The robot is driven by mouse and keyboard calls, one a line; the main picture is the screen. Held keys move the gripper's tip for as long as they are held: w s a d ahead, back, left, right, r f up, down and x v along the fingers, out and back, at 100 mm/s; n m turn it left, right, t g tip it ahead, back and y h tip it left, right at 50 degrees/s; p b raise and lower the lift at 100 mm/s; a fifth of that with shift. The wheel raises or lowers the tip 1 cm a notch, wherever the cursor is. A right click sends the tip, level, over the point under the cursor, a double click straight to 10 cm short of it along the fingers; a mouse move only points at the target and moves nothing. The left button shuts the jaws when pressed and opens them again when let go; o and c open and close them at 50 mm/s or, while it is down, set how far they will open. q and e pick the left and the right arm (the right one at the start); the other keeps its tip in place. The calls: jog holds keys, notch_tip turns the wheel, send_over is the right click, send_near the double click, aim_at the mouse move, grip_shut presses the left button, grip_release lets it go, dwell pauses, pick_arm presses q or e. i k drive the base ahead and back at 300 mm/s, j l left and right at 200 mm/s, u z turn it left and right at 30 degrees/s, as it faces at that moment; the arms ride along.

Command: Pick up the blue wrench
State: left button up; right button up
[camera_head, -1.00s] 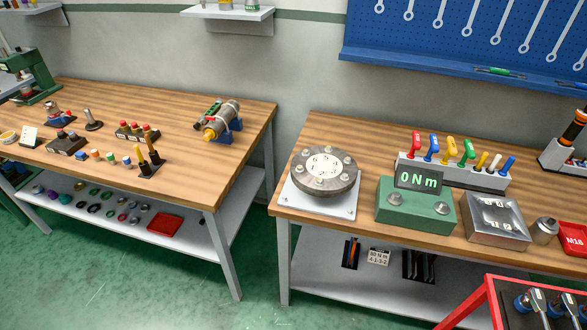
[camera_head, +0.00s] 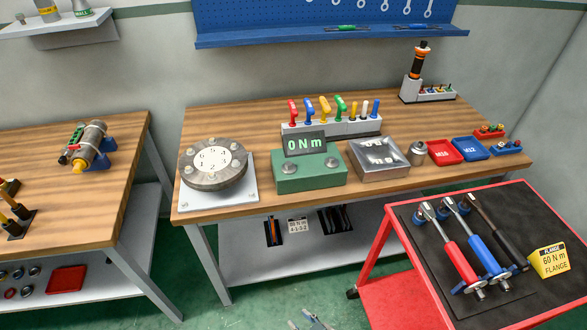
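The blue-handled wrench (camera_head: 484,255) lies on the dark mat of the red cart at the right. It lies between a red-handled wrench (camera_head: 461,262) and a black-handled wrench (camera_head: 505,245), with its metal head toward the workbench. My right gripper (camera_head: 309,321) just shows at the bottom edge, well left of the cart and apart from the wrenches. Only its tip part shows, so its opening cannot be told. My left gripper is out of view.
The red cart (camera_head: 375,247) stands before the wooden workbench (camera_head: 232,212). A yellow flange sign (camera_head: 550,260) sits on the cart's right side. A round flange (camera_head: 214,166), a green torque display box (camera_head: 308,172) and hex keys (camera_head: 325,107) stand on the bench. Green floor is free left of the cart.

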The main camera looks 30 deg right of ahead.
aim_at(449, 204)
jog(key=z, duration=2.3)
jog(key=i+j, duration=0.15)
jog(key=j, duration=0.25)
jog(key=i+j, duration=0.1)
jog(key=j, duration=0.35)
jog(key=j+z, duration=0.2)
jog(key=z, duration=0.25)
jog(key=j+z, duration=0.2)
jog(key=z, duration=0.25)
jog(key=j+z, duration=0.2)
jog(key=z, duration=0.25)
jog(key=i+j, duration=0.05)
